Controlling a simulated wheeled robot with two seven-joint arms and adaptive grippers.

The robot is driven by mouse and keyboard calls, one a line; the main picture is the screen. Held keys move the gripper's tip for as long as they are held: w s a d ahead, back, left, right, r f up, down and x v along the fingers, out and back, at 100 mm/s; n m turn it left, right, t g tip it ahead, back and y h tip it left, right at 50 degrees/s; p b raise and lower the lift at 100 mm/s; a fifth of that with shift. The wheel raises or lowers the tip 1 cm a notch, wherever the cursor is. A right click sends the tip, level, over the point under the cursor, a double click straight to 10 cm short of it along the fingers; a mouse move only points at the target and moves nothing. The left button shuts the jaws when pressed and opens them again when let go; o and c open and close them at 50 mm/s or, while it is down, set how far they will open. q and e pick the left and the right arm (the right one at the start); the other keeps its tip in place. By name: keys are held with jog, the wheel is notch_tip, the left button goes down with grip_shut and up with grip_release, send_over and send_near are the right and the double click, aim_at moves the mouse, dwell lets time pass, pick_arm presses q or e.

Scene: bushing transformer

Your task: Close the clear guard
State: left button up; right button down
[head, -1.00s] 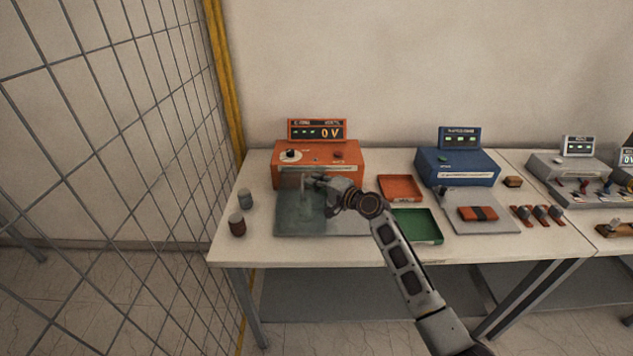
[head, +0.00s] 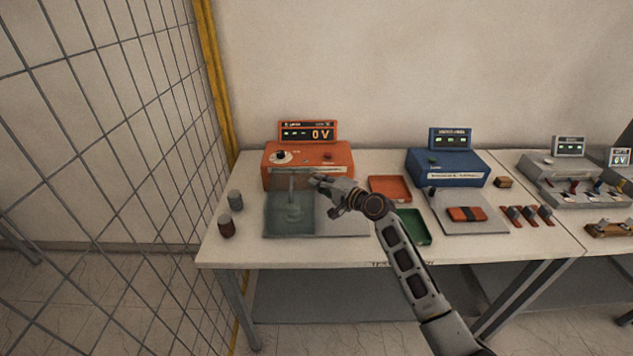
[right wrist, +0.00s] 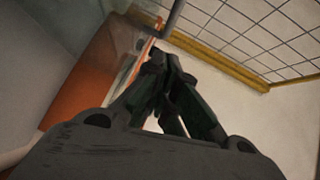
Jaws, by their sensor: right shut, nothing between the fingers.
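The clear guard (head: 277,212) is a greenish see-through panel at the left of the table, in front of the orange unit. A pale post-like part (head: 293,206) shows through it. I cannot tell the panel's exact tilt. My right gripper (head: 314,179) is shut and empty, by the guard's upper right edge, with its arm coming from the lower right. I cannot tell whether it touches the guard. In the right wrist view its fingertips (right wrist: 160,58) meet close to a thin edge, with orange behind. My left gripper is not in view.
The orange unit (head: 340,155) with a 0 V display stands behind the guard. An orange tray (head: 390,187), a green tray (head: 413,228) and a blue unit (head: 470,166) are to the right. A mesh fence (head: 130,140) borders the left.

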jog(key=b+v, duration=0.1)
jog(key=v, duration=0.7)
jog(key=shift+s+d, duration=0.2)
jog(key=shift+d, duration=0.05)
dwell(0.4)
